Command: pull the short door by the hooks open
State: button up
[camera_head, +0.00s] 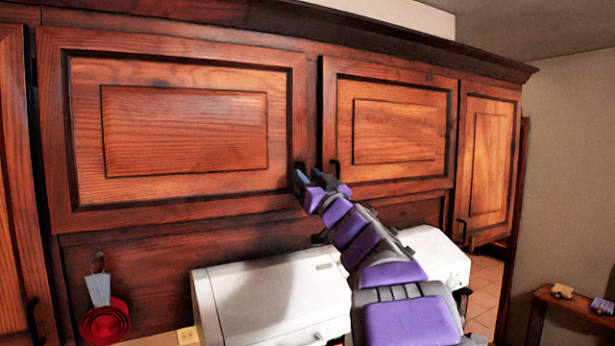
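The short wooden door (185,130) on the left is closed, above a hook (97,262) on the panel below it. Its small dark handle (299,166) is at its lower right corner. A second short door (395,135) to its right is closed, with a dark handle (335,168) at its lower left. My gripper (312,178) is at the left door's handle, its fingertips apart. One fingertip overlaps the lower part of that handle in the picture; I cannot tell if they touch. My arm hides part of the cabinet's lower edge.
Red measuring cups (105,322) and a grey-blue piece (98,289) hang from the hook. A white box-like appliance (265,300) stands below the cabinets, partly behind my arm. A narrower door (489,160) is at the right end. A small wooden table (575,305) stands far right.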

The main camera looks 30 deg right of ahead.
jog(key=shift+w, duration=0.3)
grip_shut()
dwell(1.4)
